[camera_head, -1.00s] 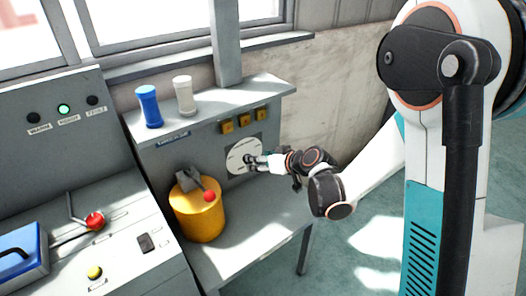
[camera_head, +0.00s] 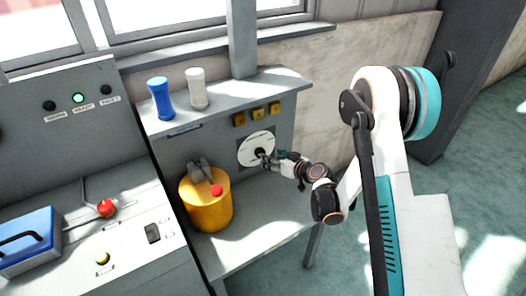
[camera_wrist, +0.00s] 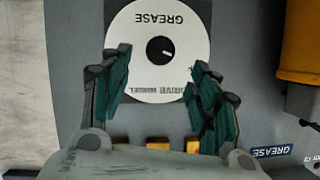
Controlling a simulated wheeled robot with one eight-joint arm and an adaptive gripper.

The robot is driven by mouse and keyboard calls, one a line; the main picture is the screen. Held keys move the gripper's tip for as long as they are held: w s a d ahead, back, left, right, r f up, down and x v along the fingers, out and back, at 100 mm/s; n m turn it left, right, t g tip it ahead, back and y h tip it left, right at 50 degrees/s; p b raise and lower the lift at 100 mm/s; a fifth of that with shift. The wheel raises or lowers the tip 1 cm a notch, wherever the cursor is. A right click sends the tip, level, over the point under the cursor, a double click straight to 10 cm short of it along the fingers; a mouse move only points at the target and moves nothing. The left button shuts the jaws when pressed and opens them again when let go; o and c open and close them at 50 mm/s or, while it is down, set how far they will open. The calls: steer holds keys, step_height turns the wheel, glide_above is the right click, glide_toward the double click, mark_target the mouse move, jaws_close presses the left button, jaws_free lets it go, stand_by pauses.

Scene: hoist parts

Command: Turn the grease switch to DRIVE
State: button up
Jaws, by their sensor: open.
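The grease switch is a small black knob (camera_wrist: 160,50) in the middle of a white dial disc (camera_wrist: 134,30) on the grey panel. The wrist view shows the dial upside down, with GREASE at the top and DRIVE WHEEL at the bottom. A pale mark on the knob points right in that view. The disc (camera_head: 251,142) also shows in the head view. My gripper (camera_wrist: 162,88) is open and empty, its green-padded fingers spread on either side below the knob in the wrist view. In the head view my gripper (camera_head: 268,159) is close in front of the disc; contact cannot be told.
A yellow drum (camera_head: 205,208) with a red-knobbed lever stands left of the dial. Yellow switches (camera_head: 257,114) sit above it. A blue cylinder (camera_head: 160,98) and a white cylinder (camera_head: 196,88) stand on the ledge.

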steer(key=b+x, duration=0.2)
steer(key=x, duration=0.6)
steer(key=c, duration=1.1)
